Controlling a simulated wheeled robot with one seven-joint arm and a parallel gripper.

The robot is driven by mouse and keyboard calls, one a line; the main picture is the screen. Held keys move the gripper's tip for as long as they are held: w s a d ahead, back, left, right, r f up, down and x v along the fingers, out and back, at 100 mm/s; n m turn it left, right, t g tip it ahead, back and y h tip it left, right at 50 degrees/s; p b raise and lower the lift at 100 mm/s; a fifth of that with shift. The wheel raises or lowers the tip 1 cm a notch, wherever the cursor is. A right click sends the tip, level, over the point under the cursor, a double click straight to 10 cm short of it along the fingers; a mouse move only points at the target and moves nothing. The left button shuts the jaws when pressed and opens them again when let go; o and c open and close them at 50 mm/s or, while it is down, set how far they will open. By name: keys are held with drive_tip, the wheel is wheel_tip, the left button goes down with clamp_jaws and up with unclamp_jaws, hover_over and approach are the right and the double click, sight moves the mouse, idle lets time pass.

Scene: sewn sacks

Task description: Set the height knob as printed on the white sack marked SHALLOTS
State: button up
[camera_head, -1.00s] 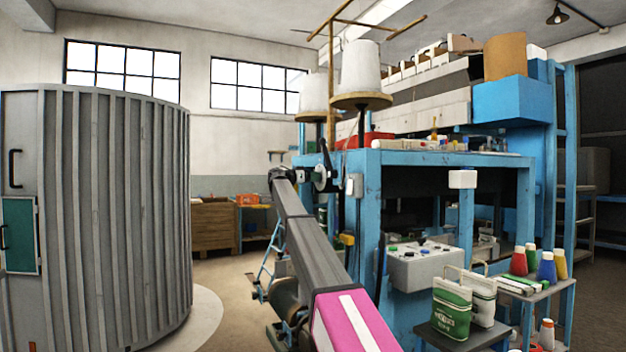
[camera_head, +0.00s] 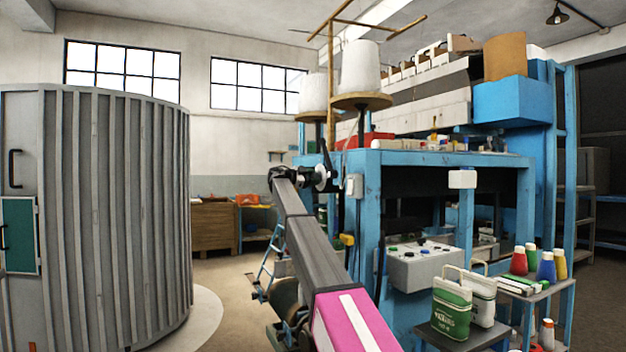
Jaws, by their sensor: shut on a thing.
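My gripper (camera_head: 303,177) is at the end of my outstretched arm, at the left front corner post of the blue machine. It is small and dark here, and shut on what looks like the height knob (camera_head: 322,178), a round grey and black part with a dark lever above it. The fingertips and any scale marks are too small to make out. The white sack (camera_head: 482,302) stands upright on a small grey stand at the lower right, partly behind a green sack (camera_head: 452,309). Its print is hidden or unreadable from here.
The blue machine frame (camera_head: 450,160) fills the middle right. A grey control box (camera_head: 422,268) with several buttons sits on its front. Several coloured cones (camera_head: 546,266) stand on a side table. A ribbed grey cabin (camera_head: 120,220) stands at left, with free floor between.

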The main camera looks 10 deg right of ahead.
drive_tip(key=shift+s+f+m, duration=0.1)
drive_tip(key=shift+f+m, duration=0.05)
drive_tip(key=shift+m, duration=0.95)
drive_tip(key=o, duration=0.9)
drive_tip(key=v, duration=1.1)
